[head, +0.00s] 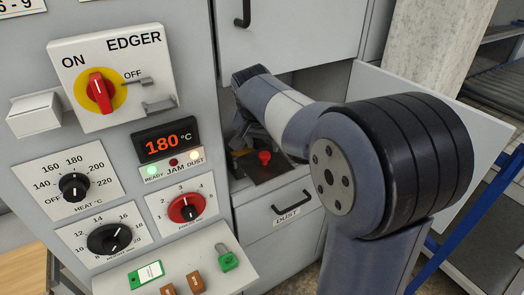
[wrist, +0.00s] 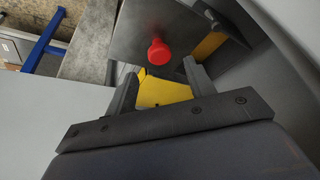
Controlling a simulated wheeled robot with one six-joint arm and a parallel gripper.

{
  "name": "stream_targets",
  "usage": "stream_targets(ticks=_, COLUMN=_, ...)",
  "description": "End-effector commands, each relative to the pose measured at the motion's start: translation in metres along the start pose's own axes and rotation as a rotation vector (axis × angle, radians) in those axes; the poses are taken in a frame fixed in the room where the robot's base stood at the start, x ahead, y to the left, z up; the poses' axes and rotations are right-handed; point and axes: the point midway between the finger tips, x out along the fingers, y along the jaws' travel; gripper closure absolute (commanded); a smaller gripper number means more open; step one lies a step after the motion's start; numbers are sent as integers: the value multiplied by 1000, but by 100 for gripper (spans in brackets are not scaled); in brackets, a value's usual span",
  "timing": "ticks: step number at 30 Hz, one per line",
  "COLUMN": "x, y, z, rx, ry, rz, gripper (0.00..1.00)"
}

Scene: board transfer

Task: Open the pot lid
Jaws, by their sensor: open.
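A red knob (head: 265,157) stands on a dark flat plate (head: 274,174) inside the open compartment of the machine; I take this plate to be the pot lid. In the wrist view the red knob (wrist: 159,51) rises from the grey plate (wrist: 138,22), just beyond my fingertips. My gripper (wrist: 161,76) is open and empty, with its fingers apart and the knob ahead of the gap. A yellow surface (wrist: 165,92) shows between the fingers. In the head view my arm hides much of the gripper. The pot's body cannot be made out.
The machine's control panel (head: 112,168) fills the left, with a red EDGER switch (head: 100,92) and a 180 °C display (head: 167,141). A DUST drawer (head: 277,228) lies below the compartment. An open door panel (head: 432,90) stands right, behind my arm.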

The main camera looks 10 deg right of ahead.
Motion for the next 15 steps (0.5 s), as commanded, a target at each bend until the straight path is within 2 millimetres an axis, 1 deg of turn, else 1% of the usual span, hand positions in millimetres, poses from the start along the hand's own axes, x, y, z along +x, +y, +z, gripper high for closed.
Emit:
stream_targets(ticks=1, x=11, y=0, z=0, rx=0, ry=-3, rz=3, gripper=49)
stream_targets(ticks=3, x=23, y=0, z=0, rx=0, ry=-3, rz=2, gripper=49)
stream_targets(ticks=6, x=36, y=0, z=0, rx=0, ry=-2, rz=2, gripper=49)
stream_targets(ticks=10, x=46, y=0, z=0, rx=0, ry=0, rz=1, gripper=49)
stream_targets(ticks=15, x=50, y=0, z=0, rx=0, ry=2, rz=-1, gripper=49)
